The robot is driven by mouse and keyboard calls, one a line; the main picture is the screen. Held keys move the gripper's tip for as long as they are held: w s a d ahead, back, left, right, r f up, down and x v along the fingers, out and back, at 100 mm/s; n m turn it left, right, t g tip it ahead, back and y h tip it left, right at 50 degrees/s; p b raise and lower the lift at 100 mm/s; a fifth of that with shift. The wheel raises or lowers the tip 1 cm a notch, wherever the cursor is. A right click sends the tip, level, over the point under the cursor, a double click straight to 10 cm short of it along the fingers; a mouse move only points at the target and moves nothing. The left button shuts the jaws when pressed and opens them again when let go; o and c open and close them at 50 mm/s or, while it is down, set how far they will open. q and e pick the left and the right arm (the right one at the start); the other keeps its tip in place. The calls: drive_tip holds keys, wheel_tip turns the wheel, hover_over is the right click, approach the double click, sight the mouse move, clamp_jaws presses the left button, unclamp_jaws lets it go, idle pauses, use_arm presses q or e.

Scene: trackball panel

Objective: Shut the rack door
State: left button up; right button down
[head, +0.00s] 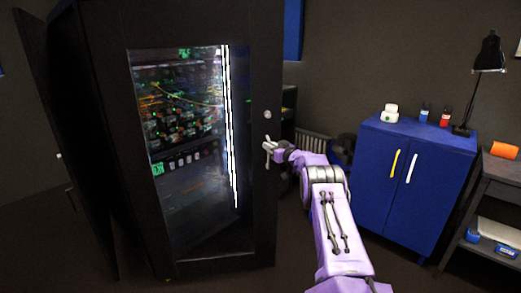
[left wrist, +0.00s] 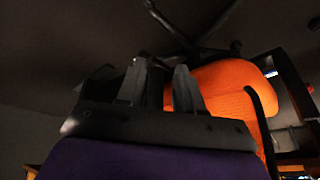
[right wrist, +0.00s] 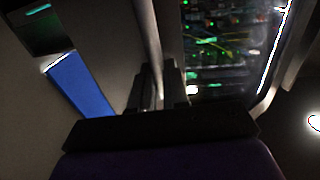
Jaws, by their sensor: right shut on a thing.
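The rack door (head: 262,60) is a tall black frame around a glass pane, in the left half of the head view. A small round knob (head: 267,114) sits on its right side. My right gripper (head: 268,148) is at the door's right edge, below the knob. My left gripper (left wrist: 159,85) shows only in the left wrist view, fingers apart and empty.
A blue cabinet (head: 388,180) with small bottles and a black lamp (head: 489,55) stands on the right. A grey shelf (head: 505,185) is beside it. An orange chair (left wrist: 235,90) is near my left gripper. Dark floor is clear before the rack.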

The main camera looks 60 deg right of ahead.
drive_tip(key=shift+w+r, duration=0.15)
drive_tip(key=shift+w, duration=0.2)
drive_tip(key=c, duration=1.5)
unclamp_jaws()
drive_tip(key=shift+c, duration=0.2)
drive_tip(key=o, duration=0.3)
drive_tip(key=shift+w+a, duration=0.1)
drive_tip(key=shift+w, duration=0.05)
